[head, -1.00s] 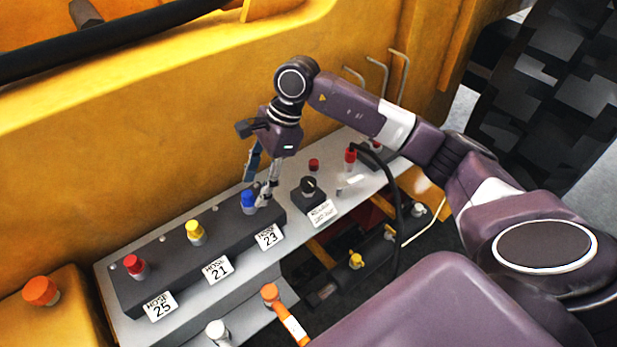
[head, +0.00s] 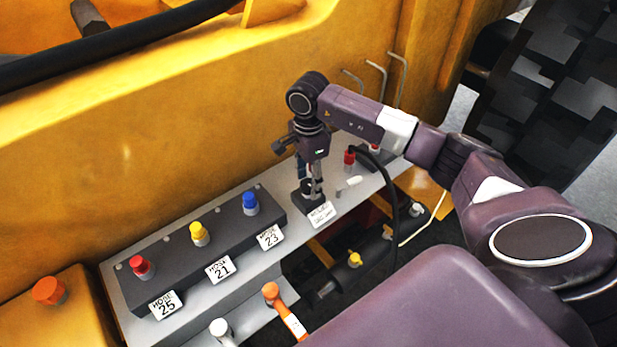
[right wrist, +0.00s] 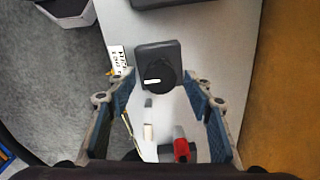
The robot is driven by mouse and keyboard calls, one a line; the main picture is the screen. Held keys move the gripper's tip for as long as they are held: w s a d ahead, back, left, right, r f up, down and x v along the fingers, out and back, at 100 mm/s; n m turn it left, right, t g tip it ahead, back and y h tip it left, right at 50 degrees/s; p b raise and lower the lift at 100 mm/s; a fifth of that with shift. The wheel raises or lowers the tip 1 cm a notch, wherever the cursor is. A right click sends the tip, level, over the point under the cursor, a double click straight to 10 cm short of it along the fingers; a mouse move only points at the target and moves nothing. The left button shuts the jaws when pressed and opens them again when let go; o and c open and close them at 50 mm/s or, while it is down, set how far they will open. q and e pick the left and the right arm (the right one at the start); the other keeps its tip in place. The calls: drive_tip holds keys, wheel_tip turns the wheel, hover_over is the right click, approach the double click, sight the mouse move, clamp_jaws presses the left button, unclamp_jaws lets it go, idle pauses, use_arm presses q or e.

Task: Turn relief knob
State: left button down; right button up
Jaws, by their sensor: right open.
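The relief knob is a round black knob (right wrist: 158,78) with a white pointer mark on a dark square block (right wrist: 158,52). In the right wrist view it lies just beyond and between the tips of my open right gripper (right wrist: 160,82). In the head view my right gripper (head: 312,192) points down over the block (head: 303,203) and hides most of the knob. Whether the fingers touch the knob I cannot tell. A white label (head: 321,214) sits in front of the block. My left gripper is not in view.
A dark manifold (head: 190,255) with red, yellow and blue caps and labels for hoses 25, 21 and 23 stands left on the grey shelf (head: 130,322). A red-capped fitting (head: 349,158) with a black hose (head: 396,215) is right. The yellow wall (head: 150,130) rises behind.

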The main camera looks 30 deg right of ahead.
drive_tip(key=c, duration=1.2)
drive_tip(key=shift+o, duration=0.2)
drive_tip(key=m+b, duration=0.2)
drive_tip(key=m, duration=0.1)
drive_tip(key=shift+f, duration=0.15)
drive_tip(key=m+b, duration=0.2)
drive_tip(key=m, duration=0.2)
drive_tip(key=shift+m, duration=0.3)
drive_tip(key=m+b, duration=0.2)
drive_tip(key=m, duration=0.4)
drive_tip(key=shift+b, duration=0.3)
drive_tip(key=m+b, duration=0.1)
drive_tip(key=m, duration=0.5)
drive_tip(key=shift+r, duration=0.2)
